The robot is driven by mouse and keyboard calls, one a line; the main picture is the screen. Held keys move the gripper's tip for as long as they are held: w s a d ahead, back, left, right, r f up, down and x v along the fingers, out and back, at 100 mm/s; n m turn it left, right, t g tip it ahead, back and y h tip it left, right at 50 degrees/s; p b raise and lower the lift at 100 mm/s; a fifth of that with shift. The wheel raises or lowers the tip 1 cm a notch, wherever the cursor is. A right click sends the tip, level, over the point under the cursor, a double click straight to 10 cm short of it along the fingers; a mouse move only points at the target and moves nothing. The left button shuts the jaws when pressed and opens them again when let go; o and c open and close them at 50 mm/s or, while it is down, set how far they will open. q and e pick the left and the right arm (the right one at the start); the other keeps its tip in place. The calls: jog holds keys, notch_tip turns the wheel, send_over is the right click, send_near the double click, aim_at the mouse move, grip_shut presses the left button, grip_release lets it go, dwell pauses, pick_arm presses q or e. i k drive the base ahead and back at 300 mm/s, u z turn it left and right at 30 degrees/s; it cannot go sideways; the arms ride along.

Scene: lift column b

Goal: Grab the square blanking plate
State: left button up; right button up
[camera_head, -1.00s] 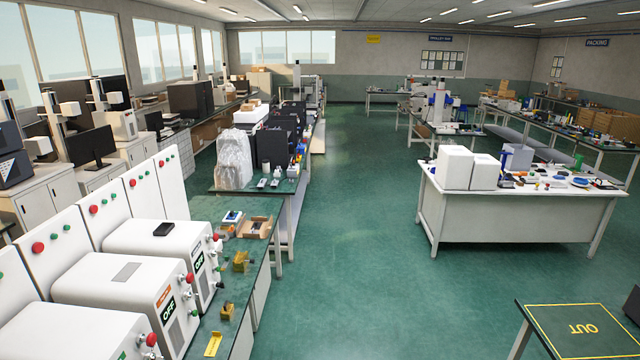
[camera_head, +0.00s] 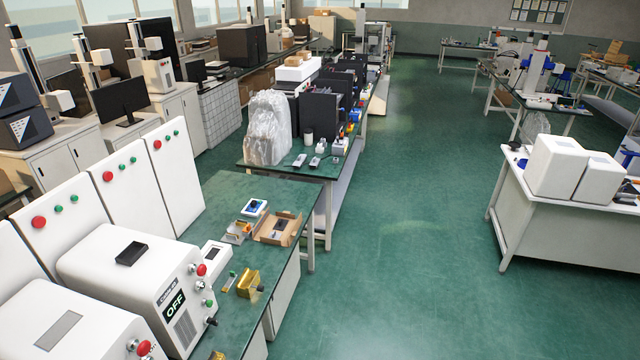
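I cannot make out a square blanking plate for certain in the head view. Small parts lie on the near green-topped bench (camera_head: 221,212), among them a yellow-gold bracket (camera_head: 249,283), a blue-and-white device (camera_head: 254,207) and an open cardboard box (camera_head: 278,229) with a dark item in it. A flat grey rectangle (camera_head: 58,331) shows on top of the nearest white machine, and a small black box (camera_head: 131,253) sits on the machine behind it. Neither of my grippers is in view.
White machines with red and green buttons (camera_head: 165,280) line the near bench's left side. A second bench behind holds a plastic-wrapped item (camera_head: 267,128) and black units (camera_head: 322,117). A white table (camera_head: 545,225) stands at right. The green floor (camera_head: 410,240) between is clear.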

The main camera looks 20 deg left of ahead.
aim_at(273, 235)
jog(key=i, duration=2.2)
jog(key=u, duration=2.9)
